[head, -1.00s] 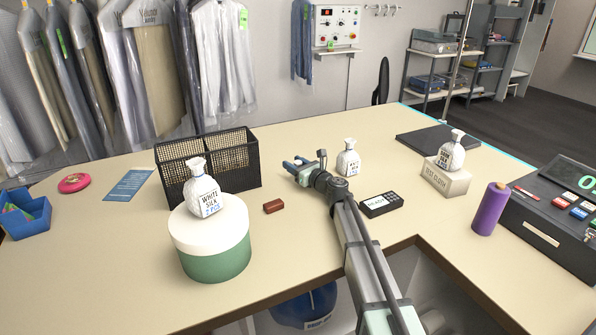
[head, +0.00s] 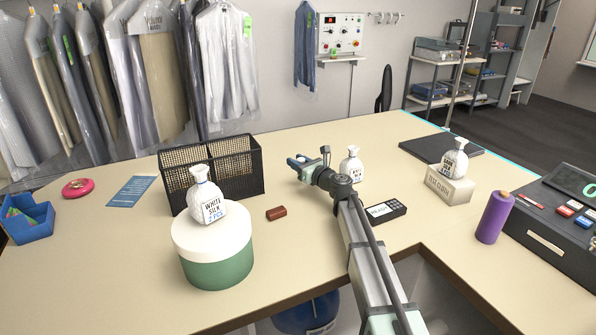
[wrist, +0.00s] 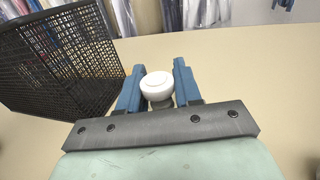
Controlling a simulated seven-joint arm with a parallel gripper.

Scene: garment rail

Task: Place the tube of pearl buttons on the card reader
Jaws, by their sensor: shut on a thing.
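My gripper (head: 298,161) is over the table just right of the black mesh basket. In the wrist view its blue fingers (wrist: 157,90) are shut on a tube with a round white cap (wrist: 157,84), which I take to be the tube of pearl buttons. The tube's body is mostly hidden below the cap, and my gripper hides it in the head view. The card reader (head: 385,211), dark with a lit pale screen and keys, lies on the table right of my forearm, apart from the gripper.
The mesh basket (head: 251,178) stands left of my gripper; it also shows in the wrist view (wrist: 50,70). A small white bag (head: 351,168) stands behind my arm. A red-brown block (head: 276,213) and a green-and-white drum (head: 215,268) are nearer. A purple spool (head: 494,218) stands at right.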

